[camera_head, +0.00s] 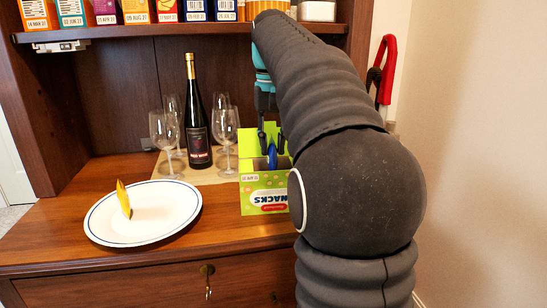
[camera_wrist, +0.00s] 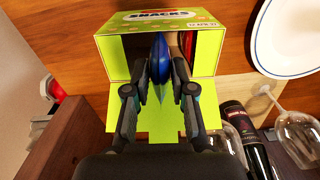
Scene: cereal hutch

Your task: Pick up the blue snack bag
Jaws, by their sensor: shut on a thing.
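The blue snack bag (camera_wrist: 159,56) stands on edge in the open green snack box (camera_wrist: 118,62) in the wrist view. My gripper (camera_wrist: 162,88) reaches down over the box opening, with a finger on each side of the bag, shut on its upper edge. In the head view a small part of the blue bag (camera_head: 272,153) shows between the fingers of my gripper (camera_head: 271,148), above the green box (camera_head: 258,196). The lower part of the bag is hidden inside the box. A dark red item (camera_wrist: 189,45) shows at the right inside the box in the wrist view.
A white plate (camera_head: 173,203) with a yellow bag (camera_head: 124,199) on it lies left of the box. A shelf (camera_head: 150,31) with several cereal boxes hangs above.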

